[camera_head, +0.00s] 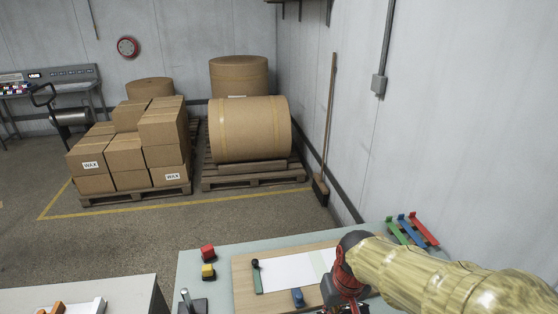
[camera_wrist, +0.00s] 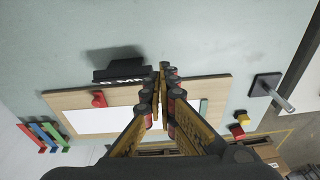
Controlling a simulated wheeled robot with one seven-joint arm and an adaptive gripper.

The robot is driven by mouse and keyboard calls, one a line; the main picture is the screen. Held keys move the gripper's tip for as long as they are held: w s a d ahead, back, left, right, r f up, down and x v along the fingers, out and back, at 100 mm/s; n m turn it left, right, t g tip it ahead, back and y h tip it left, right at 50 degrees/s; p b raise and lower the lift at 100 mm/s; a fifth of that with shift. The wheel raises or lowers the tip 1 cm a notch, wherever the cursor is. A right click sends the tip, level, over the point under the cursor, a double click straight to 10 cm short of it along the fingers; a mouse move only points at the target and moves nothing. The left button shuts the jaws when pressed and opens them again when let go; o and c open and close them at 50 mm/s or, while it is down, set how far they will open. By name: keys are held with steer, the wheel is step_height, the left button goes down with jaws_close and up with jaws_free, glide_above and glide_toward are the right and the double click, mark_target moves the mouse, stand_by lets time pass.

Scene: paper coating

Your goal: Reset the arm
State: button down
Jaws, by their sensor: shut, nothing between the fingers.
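My arm, in a pale yellow cover, reaches in from the right of the head view over the table (camera_head: 215,285). Its red and black wrist end is above the right part of a wooden board, and the fingertips are not clear there. In the wrist view my gripper (camera_wrist: 163,80) is shut and empty, its fingers pointing over the board (camera_wrist: 222,90). The board (camera_head: 243,290) carries a white paper sheet (camera_head: 285,270). A green bar with a dark knob (camera_head: 257,277) lies at the sheet's left end, and a blue piece (camera_head: 298,296) at its near edge.
A red block (camera_head: 207,252), a yellow block (camera_head: 208,270) and a black stand with a metal rod (camera_wrist: 268,87) are beside the board. Green, blue and red bars (camera_head: 418,228) lie at the table's far right. A black labelled block (camera_wrist: 118,75) is close to the gripper.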

steer(key=s+d+r+m+t+b, duration=0.1)
steer(key=s+d+r+t, duration=0.3)
steer(key=s+r, duration=0.6)
steer(key=shift+s+d+r+m+h+b, duration=0.2)
steer(key=shift+s+d+m+h+b, duration=0.15)
steer(key=shift+s+d+b, duration=0.5)
